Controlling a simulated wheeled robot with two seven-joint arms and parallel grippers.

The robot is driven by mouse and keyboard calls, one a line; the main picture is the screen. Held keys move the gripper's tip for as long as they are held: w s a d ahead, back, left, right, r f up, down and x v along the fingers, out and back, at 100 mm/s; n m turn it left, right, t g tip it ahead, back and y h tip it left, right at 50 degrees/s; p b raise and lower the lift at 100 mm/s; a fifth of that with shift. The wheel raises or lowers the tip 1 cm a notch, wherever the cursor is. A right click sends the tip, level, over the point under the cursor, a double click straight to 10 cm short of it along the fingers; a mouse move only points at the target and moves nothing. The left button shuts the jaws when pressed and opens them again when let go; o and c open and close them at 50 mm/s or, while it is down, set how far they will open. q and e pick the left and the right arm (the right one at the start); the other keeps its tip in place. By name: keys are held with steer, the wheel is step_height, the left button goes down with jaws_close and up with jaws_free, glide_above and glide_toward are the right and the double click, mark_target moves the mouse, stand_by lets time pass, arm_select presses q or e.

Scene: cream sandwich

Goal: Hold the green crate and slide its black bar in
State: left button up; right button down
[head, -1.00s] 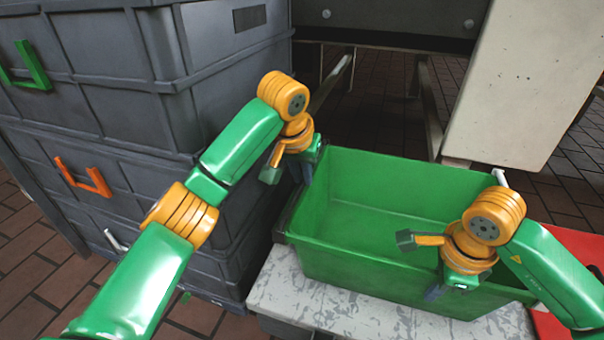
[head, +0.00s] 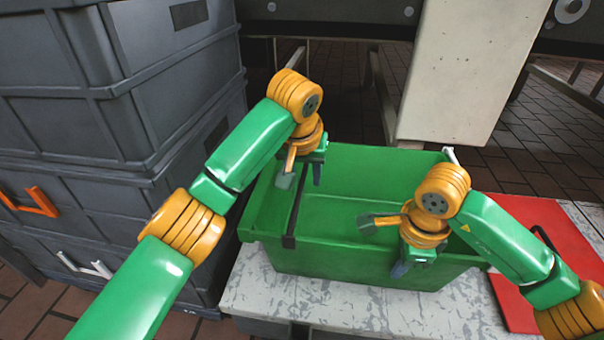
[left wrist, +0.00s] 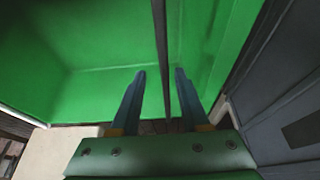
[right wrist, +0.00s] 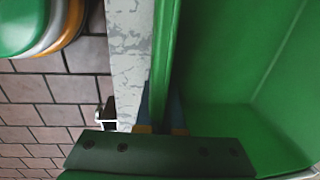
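The green crate (head: 350,262) stands on a pale speckled table. The black bar (head: 289,241) lies across the crate, inward from its left end; it also shows in the left wrist view (left wrist: 160,45). My left gripper (head: 306,176) is over the bar's far part. In the left wrist view its fingers (left wrist: 160,95) are apart, with the bar passing between them and visible gaps on both sides. My right gripper (head: 402,266) is at the crate's near wall. In the right wrist view its fingers (right wrist: 163,112) straddle the wall closely and look shut on it.
Stacked grey crates (head: 120,130) stand close to the left. A red board (head: 545,235) lies on the table (head: 350,315) to the right. A pale post (head: 470,70) stands behind the crate. The crate's inside right of the bar is empty.

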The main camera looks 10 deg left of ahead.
arm_select(q)
steer(key=v, duration=1.2)
steer(key=shift+w, duration=0.1)
arm_select(e)
steer(key=c, duration=0.9)
jaws_free()
arm_select(q)
step_height(320, 180, up, 7)
steer(key=p, duration=0.7)
arm_select(e)
steer(key=r, duration=0.6)
steer(key=s+r, duration=0.1)
steer(key=r, duration=0.2)
arm_select(q)
steer(key=shift+r, duration=0.15)
arm_select(e)
steer(key=o, duration=0.6)
